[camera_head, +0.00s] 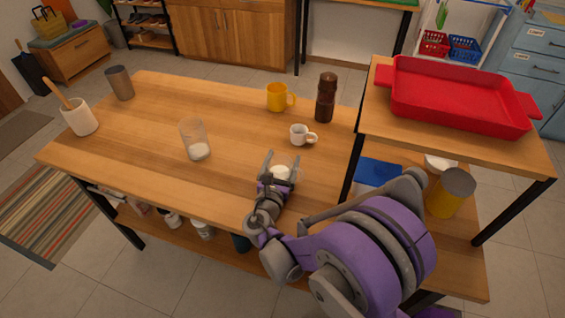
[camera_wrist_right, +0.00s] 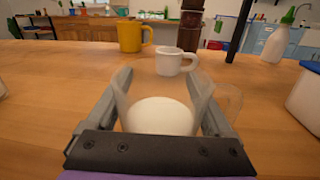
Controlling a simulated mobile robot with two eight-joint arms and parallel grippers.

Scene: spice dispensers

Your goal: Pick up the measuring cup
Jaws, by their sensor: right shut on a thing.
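My right gripper (camera_head: 281,160) is at the front of the wooden table, right of its middle. It is shut on a clear measuring cup with white contents (camera_head: 281,173). In the right wrist view the cup (camera_wrist_right: 160,116) sits between the two fingers, one on each side. Its clear handle shows faintly on the right, beyond the right finger. The cup looks upright. I cannot tell whether its base touches the table. My left gripper is not in view.
A small white cup (camera_head: 302,135), a yellow mug (camera_head: 279,97) and a dark brown grinder (camera_head: 325,98) stand just behind. A raised shelf with a red tray (camera_head: 455,95) is at the right. The table's left middle is clear.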

